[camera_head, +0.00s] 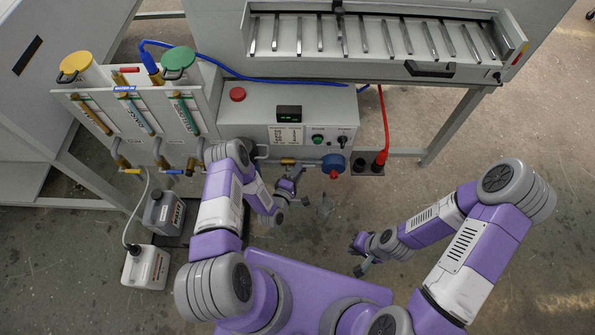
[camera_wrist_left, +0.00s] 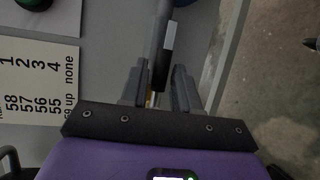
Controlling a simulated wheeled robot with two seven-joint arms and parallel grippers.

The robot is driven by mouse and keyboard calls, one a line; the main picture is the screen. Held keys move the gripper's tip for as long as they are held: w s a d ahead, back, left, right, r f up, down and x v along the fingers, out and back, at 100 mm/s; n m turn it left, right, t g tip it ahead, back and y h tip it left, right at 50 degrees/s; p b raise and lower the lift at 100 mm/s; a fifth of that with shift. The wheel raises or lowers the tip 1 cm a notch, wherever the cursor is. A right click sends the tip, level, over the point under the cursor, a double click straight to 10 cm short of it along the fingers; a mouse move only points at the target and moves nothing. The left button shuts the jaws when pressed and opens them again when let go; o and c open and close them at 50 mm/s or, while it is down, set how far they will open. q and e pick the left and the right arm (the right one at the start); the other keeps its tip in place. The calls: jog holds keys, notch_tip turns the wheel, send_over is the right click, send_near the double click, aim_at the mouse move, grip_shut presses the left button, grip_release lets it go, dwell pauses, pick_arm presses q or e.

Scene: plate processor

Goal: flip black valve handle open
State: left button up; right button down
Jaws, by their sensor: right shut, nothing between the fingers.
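In the left wrist view, a black handle-like piece (camera_wrist_left: 161,72) sits on a grey pipe with a white band, in line with the gap between my left fingers. I take it for the valve handle. My left gripper (camera_wrist_left: 157,88) is open, its fingers on either side of the pipe line; contact cannot be told. In the head view, my left gripper (camera_head: 290,184) is just below the pipe at the control box front, where a yellowish part (camera_head: 288,161) shows; the black handle is not clear there. My right gripper (camera_head: 360,255) is shut and empty, low and away from the machine.
The control box (camera_head: 243,115) has a red button (camera_head: 237,94) and a labelled panel. A blue round fitting (camera_head: 333,162) is right of my left gripper. Coloured valves line the rack (camera_head: 150,152) at left. Canisters (camera_head: 146,267) stand on the floor. Floor around my right gripper is free.

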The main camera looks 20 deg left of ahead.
pick_arm(q)
jog(key=shift+o, duration=0.8)
jog(key=p+v, duration=0.2)
jog(key=v, duration=0.5)
jog(key=shift+s, duration=0.35)
jog(key=shift+w+r, duration=0.1)
jog(key=shift+r, duration=0.05)
jog(key=s+d+r+m+g+h+p, duration=0.1)
jog(key=s+d+r+m+g+p, duration=0.2)
jog(key=s+r+m+g, duration=0.3)
jog(key=s+d+r+m+g+h+p, duration=0.1)
jog(key=s+d+r+m+g+p, duration=0.2)
jog(key=s+r+m+g, duration=0.4)
jog(key=s+d+m+g, duration=0.1)
jog(key=s+m+g, duration=0.1)
jog(key=s, duration=0.1)
jog(key=shift+d, duration=0.2)
